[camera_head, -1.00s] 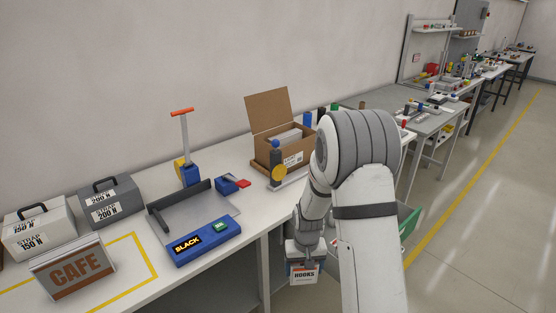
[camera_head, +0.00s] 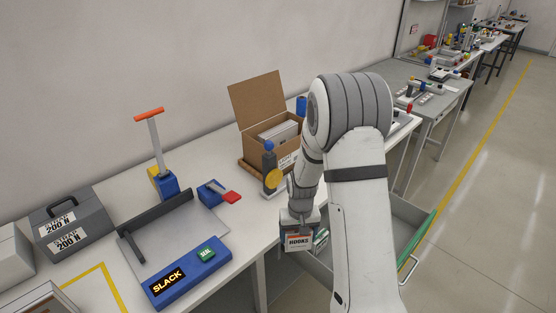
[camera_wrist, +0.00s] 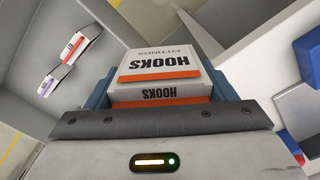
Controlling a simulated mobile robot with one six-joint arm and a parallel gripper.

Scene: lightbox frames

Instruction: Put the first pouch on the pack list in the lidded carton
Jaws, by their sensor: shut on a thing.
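My gripper (camera_head: 299,222) is shut on a white and orange packet labelled HOOKS (camera_head: 298,241). It holds the packet in front of the bench's front edge, near the open drawer (camera_head: 378,212). In the wrist view, the packet (camera_wrist: 160,62) sits between the blue-grey fingers, with HOOKS and FITTINGS upside down. The brown carton (camera_head: 257,101) stands on the bench behind my gripper, its lid raised. Something grey-white lies inside it, and my arm hides part of its right side. I see no readable pack list.
A sealing station (camera_head: 182,268) showing SLACK, with an upright orange-topped lever (camera_head: 149,115), is left of the carton. A post with a yellow disc (camera_head: 272,178) stands before the carton. Two small packets (camera_wrist: 82,43) lie in the drawer.

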